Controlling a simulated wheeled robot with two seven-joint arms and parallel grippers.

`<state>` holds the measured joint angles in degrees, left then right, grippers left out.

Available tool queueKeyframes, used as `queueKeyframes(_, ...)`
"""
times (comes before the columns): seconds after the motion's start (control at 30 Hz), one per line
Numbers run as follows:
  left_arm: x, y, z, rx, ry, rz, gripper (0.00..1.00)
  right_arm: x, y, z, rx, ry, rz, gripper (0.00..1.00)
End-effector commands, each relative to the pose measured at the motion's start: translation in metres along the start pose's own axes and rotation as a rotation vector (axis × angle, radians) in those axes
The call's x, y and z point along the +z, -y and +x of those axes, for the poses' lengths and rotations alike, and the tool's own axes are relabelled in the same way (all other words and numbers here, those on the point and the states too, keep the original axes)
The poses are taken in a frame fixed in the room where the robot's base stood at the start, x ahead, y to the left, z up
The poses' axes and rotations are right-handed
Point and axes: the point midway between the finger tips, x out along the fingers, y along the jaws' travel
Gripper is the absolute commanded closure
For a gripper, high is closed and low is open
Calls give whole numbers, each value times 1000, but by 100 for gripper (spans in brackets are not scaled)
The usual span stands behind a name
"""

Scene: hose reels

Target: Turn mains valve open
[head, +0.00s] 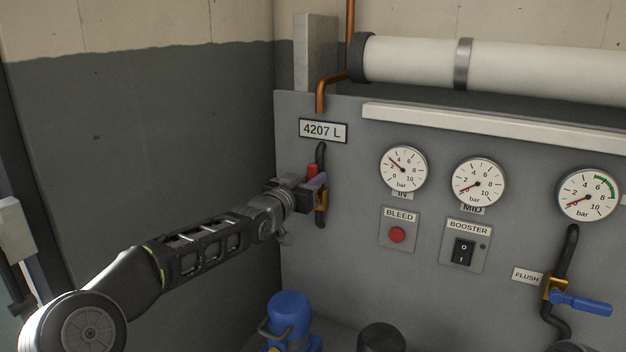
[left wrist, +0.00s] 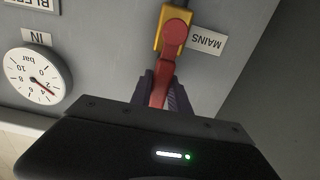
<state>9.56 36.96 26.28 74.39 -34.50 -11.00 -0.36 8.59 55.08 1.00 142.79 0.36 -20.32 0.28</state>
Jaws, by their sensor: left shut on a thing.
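The mains valve has a yellow body (left wrist: 172,18) and a red lever (left wrist: 174,36) in the left wrist view, next to a MAINS label (left wrist: 206,40). In the head view its brass-yellow body (head: 322,199) sits on a short black pipe, and a bit of the red lever (head: 312,170) shows. My left gripper (head: 314,184) is at the valve, with its fingers (left wrist: 162,92) shut on the red lever. The lever lies roughly along the pipe, pointing up the panel from the valve body. The fingers hide the lever's end. My right gripper is not in view.
The IN gauge (head: 403,168) reads above zero; the MID gauge (head: 477,183) and right gauge (head: 588,194) needles sit low. A bleed button (head: 397,235), booster switch (head: 464,252) and blue flush lever (head: 582,303) lie right. A blue device (head: 289,315) stands below.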

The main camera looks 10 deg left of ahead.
Motion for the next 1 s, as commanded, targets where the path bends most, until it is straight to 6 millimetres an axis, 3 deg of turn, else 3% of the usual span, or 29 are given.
queueKeyframes(0.07,1,1,0,-2,2,-5,100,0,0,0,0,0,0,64)
queueKeyframes(0.1,1,1,0,-2,2,-5,76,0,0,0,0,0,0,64)
queueKeyframes(0.33,1,0,0,-1,2,-2,57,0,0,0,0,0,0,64)
queueKeyframes(0.73,2,0,-6,0,1,0,56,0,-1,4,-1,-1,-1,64)
queueKeyframes(1.0,3,2,-42,-3,0,1,56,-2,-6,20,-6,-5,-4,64)
